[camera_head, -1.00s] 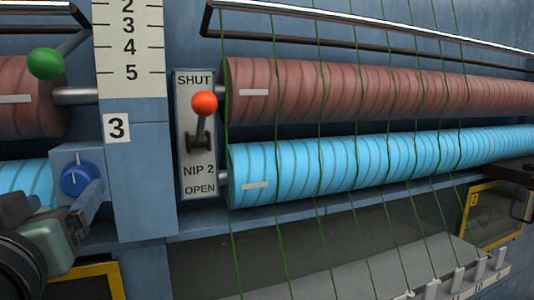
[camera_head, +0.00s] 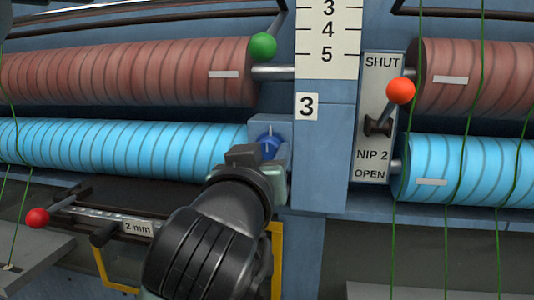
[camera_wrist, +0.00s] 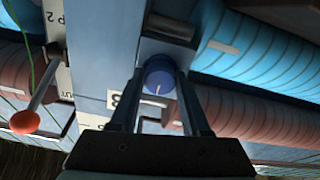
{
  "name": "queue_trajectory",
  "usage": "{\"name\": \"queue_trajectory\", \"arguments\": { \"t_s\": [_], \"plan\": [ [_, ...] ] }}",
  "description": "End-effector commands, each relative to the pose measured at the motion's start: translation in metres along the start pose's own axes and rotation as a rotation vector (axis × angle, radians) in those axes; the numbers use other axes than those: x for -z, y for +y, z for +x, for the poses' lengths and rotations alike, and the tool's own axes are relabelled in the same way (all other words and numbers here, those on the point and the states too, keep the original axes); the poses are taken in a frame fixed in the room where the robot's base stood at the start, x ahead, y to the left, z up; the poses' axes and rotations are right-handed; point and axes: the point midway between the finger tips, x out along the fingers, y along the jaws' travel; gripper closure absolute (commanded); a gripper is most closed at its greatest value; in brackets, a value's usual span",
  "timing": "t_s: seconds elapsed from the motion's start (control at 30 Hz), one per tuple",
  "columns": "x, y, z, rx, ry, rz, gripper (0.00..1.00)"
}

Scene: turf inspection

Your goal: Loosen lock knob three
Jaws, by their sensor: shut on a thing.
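The blue lock knob (camera_head: 268,146) sits on a blue-grey block beside the column marked 3. It has a pale pointer line. In the wrist view the knob (camera_wrist: 159,78) lies between the two fingers of my gripper (camera_wrist: 158,85), which are closed on its sides. In the head view my gripper (camera_head: 262,160) is at the knob, and my wrist hides part of the block and of the fingers. The number 3 plate (camera_head: 307,107) is just right of and above the knob.
A green-ball lever (camera_head: 263,46) is above the knob. The NIP 2 lever with an orange ball (camera_head: 400,91) stands right of the column. Red rollers (camera_head: 130,75) and blue rollers (camera_head: 120,147) run alongside. A red-ball rod (camera_head: 38,218) with a 2 mm label is at lower left.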

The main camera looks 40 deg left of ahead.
Motion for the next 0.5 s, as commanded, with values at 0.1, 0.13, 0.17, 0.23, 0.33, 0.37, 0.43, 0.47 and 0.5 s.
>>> {"name": "queue_trajectory", "arguments": {
  "t_s": [0.1, 0.13, 0.17, 0.23, 0.33, 0.37, 0.43, 0.47, 0.5],
  "plan": [
    [0.0002, -0.0001, -0.0001, 0.0, 0.0, 0.0, 0.97],
    [0.0001, -0.0001, -0.0001, 0.0, 0.0, 0.0, 1.0],
    [0.0002, -0.0001, -0.0001, 0.0, 0.0, 0.0, 1.0],
    [0.0001, -0.0001, -0.0001, 0.0, 0.0, 0.0, 1.0],
    [-0.0002, -0.0001, -0.0001, 0.0, 0.0, 0.006, 1.0],
    [-0.0003, 0.0, -0.0001, 0.0, 0.0, 0.01, 1.0],
    [-0.0007, 0.0, -0.0001, 0.0, 0.0, 0.026, 1.0],
    [-0.0008, 0.0001, -0.0001, 0.0, -0.001, 0.035, 1.0],
    [-0.0011, 0.0001, 0.0, -0.001, -0.001, 0.049, 1.0]
  ]
}}
